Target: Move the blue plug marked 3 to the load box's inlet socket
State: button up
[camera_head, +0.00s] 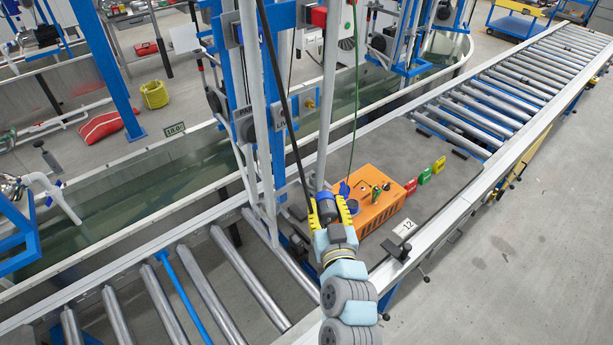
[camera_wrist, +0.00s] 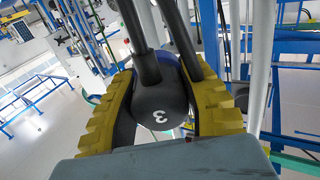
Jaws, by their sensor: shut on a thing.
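My gripper (camera_head: 327,207) has yellow ribbed fingers and is shut on the plug marked 3 (camera_wrist: 160,108), a dark blue-black body with a white 3 on its end. The plug also shows between the fingers in the head view (camera_head: 327,206). Thick black cable runs up from it. The orange box (camera_head: 375,217), which looks like the load box, sits just right of my gripper. Blue round parts (camera_head: 352,206) show on its near left top, partly behind a finger. I cannot tell which is the inlet socket, nor whether the plug touches the box.
Red, yellow and green tags (camera_head: 425,175) stand right of the box. A plate marked 12 (camera_head: 405,228) and a black clamp (camera_head: 397,250) lie in front. Grey posts (camera_head: 330,90) and a blue frame (camera_head: 262,100) rise close behind my gripper. Roller conveyors (camera_head: 500,105) extend on both sides.

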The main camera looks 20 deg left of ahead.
jog(key=s+d+f+m+t+h, duration=0.1)
jog(key=s+d+f+m+h, duration=0.3)
jog(key=s+d+f+h, duration=0.3)
jog(key=shift+s+d+f+m, duration=0.3)
jog(key=shift+s+d+f, duration=0.5)
jog(key=shift+f, duration=0.85)
jog(key=shift+w+d, duration=0.15)
jog(key=shift+w, duration=0.05)
